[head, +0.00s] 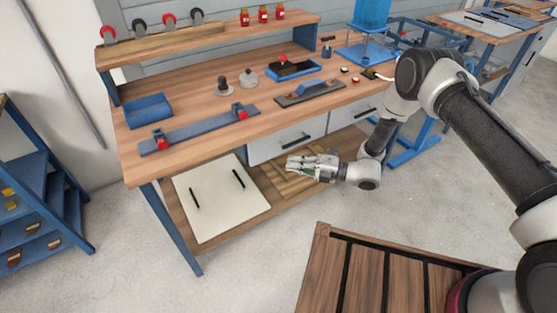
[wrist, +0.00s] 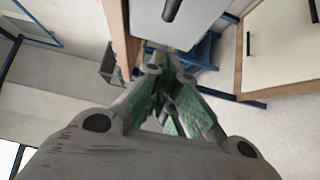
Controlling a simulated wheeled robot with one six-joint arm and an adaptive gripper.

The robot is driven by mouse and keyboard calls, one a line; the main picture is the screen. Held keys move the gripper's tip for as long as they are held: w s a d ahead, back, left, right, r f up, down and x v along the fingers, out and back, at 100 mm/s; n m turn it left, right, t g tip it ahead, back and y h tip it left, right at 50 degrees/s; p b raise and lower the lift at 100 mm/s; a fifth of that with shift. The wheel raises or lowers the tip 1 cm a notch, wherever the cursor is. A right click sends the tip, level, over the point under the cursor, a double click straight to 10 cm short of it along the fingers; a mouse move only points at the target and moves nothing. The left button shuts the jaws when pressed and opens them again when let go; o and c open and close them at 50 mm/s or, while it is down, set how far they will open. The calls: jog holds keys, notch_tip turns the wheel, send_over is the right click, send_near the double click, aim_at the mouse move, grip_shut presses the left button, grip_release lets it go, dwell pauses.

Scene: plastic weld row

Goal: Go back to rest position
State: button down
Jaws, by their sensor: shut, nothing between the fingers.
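My gripper (head: 308,164) hangs in front of the workbench (head: 185,153), below the height of its wooden top, near the drawers. Its fingers point to the left in the head view. In the wrist view my gripper (wrist: 178,125) shows its fingers with green inner pads, close together at the tips, and nothing is held between them. My arm comes in from the right of the head view and bends down to the wrist.
White drawers (head: 279,144) and a cream panel (head: 221,197) sit below. Blue shelves (head: 40,200) stand left.

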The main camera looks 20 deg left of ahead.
jog(key=s+d+n+g+h, duration=0.6)
jog(key=s+d+n, duration=0.6)
jog(key=d+n, duration=0.25)
jog(key=d+r+n+t+h, duration=0.3)
jog(key=d+r+n+h, duration=0.7)
jog(key=d+r+n, duration=1.25)
jog(key=s+d+r+m+t+h, duration=0.1)
jog(key=s+d+r+t, duration=0.3)
jog(key=d+r, duration=0.3)
jog(key=s+d+r+m+t+h, duration=0.1)
jog(key=s+d+r+t, duration=0.3)
jog(key=d+r, duration=0.4)
notch_tip(320, 180, up, 4)
jog(key=shift+s+r+t, duration=0.15)
jog(key=shift+s+t, duration=0.1)
jog(key=shift+t, duration=0.25)
